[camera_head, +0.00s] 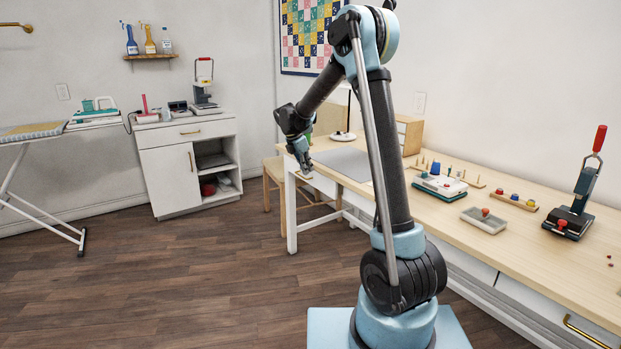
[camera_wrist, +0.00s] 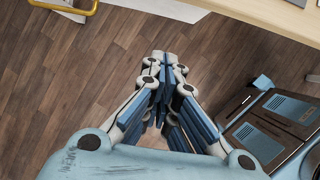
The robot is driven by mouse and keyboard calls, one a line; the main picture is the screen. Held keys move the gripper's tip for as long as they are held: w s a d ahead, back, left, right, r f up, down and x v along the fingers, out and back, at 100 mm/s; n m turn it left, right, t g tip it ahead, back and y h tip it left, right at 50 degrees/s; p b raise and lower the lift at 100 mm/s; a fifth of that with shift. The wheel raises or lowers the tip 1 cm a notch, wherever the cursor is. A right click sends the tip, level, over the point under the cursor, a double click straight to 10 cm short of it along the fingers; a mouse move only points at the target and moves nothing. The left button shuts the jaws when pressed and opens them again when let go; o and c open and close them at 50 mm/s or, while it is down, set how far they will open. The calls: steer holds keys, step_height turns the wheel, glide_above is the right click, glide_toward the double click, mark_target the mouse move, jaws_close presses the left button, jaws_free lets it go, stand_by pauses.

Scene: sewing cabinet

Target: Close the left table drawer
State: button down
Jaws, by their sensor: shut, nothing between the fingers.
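The long work table (camera_head: 540,225) has a pale wooden top and white fronts below it. In the wrist view, a gold handle (camera_wrist: 78,10) shows at the top left, with a white panel (camera_wrist: 160,7) to its right along the table edge. They appear to belong to the left drawer; how far it stands open I cannot tell.
A wooden chair (camera_head: 273,172) stands by the table's far end. The right drawer's gold handle (camera_head: 585,331) is at the lower right. A lever press (camera_head: 570,215) and a small tray (camera_head: 484,220) stand on the table. The wood floor (camera_head: 180,270) left of the table is clear.

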steer(key=c, duration=2)
jaws_free()
steer(key=shift+a+r, duration=0.1)
steer(key=shift+r, duration=0.1)
steer(key=shift+o, duration=1.2)
steer(key=shift+a, duration=0.1)
steer(key=w+a+f+m+t+h, duration=0.1)
steer(key=a+f+m+t+h, duration=0.3)
steer(key=a+m, duration=0.3)
steer(key=w+a+f+m+t+h, duration=0.1)
steer(key=w+a+f+m+t, duration=0.1)
steer(key=a+f+m+t, duration=0.4)
steer(key=w+d+f, duration=0.1)
steer(key=w+d, duration=0.3)
steer(key=w, duration=0.3)
steer(key=w+d+f+m, duration=0.1)
steer(key=w+d, duration=0.4)
steer(key=w, duration=0.2)
steer(key=shift+t, duration=0.4)
steer(key=shift+w, duration=0.1)
jaws_close()
